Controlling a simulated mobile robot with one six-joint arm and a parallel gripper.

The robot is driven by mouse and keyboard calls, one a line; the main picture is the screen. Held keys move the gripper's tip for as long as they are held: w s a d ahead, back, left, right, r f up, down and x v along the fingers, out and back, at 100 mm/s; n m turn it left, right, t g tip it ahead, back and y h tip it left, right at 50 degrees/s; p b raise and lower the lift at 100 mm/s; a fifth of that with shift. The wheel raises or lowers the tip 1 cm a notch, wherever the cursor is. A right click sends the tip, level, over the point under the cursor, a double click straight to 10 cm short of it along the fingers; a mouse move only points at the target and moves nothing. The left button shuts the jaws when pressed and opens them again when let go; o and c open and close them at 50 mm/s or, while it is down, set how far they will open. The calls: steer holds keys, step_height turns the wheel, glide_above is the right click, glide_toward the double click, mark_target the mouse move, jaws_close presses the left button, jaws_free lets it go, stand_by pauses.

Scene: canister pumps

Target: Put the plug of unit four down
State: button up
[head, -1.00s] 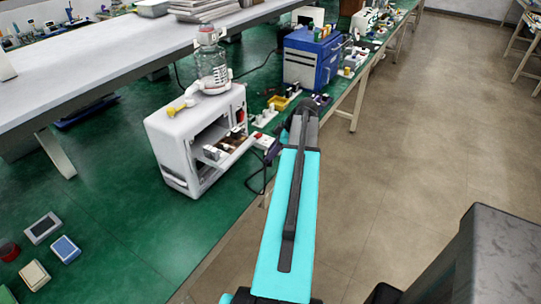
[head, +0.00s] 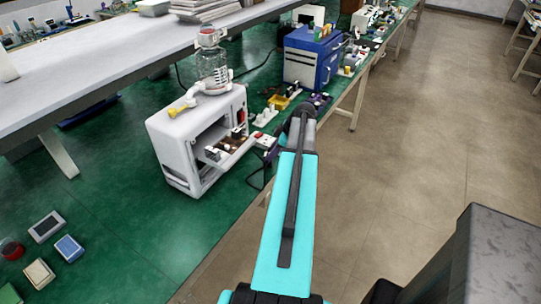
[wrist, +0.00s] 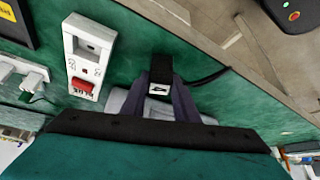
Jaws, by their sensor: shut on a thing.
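In the wrist view my gripper (wrist: 159,100) is shut on a black plug (wrist: 160,70), which has a pale mark on its face. A black cable (wrist: 208,78) runs from beside the plug to the right. The plug is over the green bench top, apart from a white socket strip (wrist: 90,50) to its left. That strip has a red switch (wrist: 83,86) and an outlet above it. Whether the plug touches the bench is unclear. In the head view my arm hides much of the area around the gripper, and I cannot make out the plug.
White plugs (wrist: 32,78) sit in another strip at the wrist view's left. The bench edge (wrist: 190,38) is close beyond the plug. In the head view a white cabinet (head: 178,135) stands left of my arm, and a blue machine (head: 312,58) stands behind.

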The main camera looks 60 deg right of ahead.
steer(key=shift+f, duration=0.55)
steer(key=shift+f, duration=0.15)
steer(key=o, duration=1.1)
steer(key=shift+c, duration=0.2)
steer(key=shift+r, duration=0.25)
steer(key=b+v, duration=0.3)
steer(key=v, duration=0.8)
steer(key=shift+s+r, duration=0.25)
steer(key=shift+r, duration=0.1)
steer(key=shift+d, duration=0.1)
